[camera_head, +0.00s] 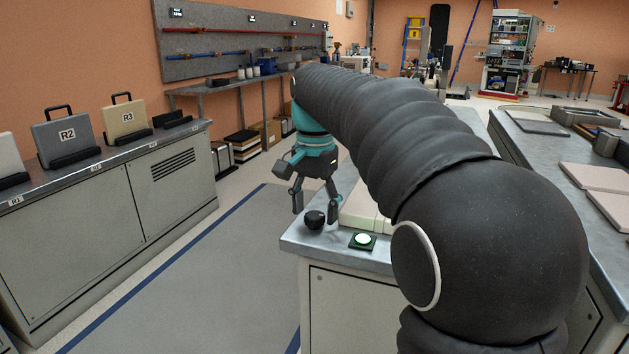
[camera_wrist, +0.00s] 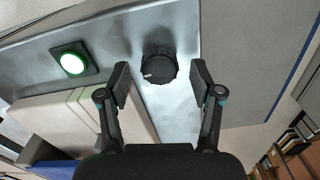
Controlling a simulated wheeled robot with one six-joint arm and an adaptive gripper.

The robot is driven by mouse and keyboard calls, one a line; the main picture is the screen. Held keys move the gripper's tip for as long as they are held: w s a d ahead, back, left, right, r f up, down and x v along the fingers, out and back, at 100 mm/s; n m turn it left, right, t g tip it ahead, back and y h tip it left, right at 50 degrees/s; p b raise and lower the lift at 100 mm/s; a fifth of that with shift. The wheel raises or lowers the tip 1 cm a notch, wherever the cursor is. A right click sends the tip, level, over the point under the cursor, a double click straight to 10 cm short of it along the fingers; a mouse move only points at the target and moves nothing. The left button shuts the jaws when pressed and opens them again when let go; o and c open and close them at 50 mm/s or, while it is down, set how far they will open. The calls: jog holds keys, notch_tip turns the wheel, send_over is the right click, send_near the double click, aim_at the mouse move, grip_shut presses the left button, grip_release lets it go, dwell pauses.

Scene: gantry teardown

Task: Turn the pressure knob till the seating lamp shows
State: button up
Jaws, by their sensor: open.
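The pressure knob (camera_head: 315,219) is black and round, near the corner of a metal bench top. In the wrist view the knob (camera_wrist: 158,68) has a short pale mark on its left side. My gripper (camera_head: 316,209) is open at the knob. In the wrist view its two fingers (camera_wrist: 161,78) stand to the left and right of the knob, with gaps on both sides. The seating lamp (camera_head: 362,239) is a round light in a dark square plate beside the knob. In the wrist view the lamp (camera_wrist: 73,63) glows white inside a green ring.
A pale box-like unit (camera_head: 358,206) stands on the bench just behind the lamp. My dark arm hides much of the bench. A grey cabinet with cases R2 (camera_head: 65,135) and R3 (camera_head: 125,118) stands at left. The grey floor area (camera_head: 215,270) between is clear.

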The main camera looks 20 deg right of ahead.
aim_at(316, 216)
notch_tip(316, 216, up, 11)
jog(key=shift+f, duration=0.15)
dwell(0.5)
jog(key=s+f+n+t, duration=0.5)
jog(key=s+f+n, duration=0.4)
jog(key=s+f, duration=1.4)
jog(key=shift+t, duration=0.3)
dwell(1.3)
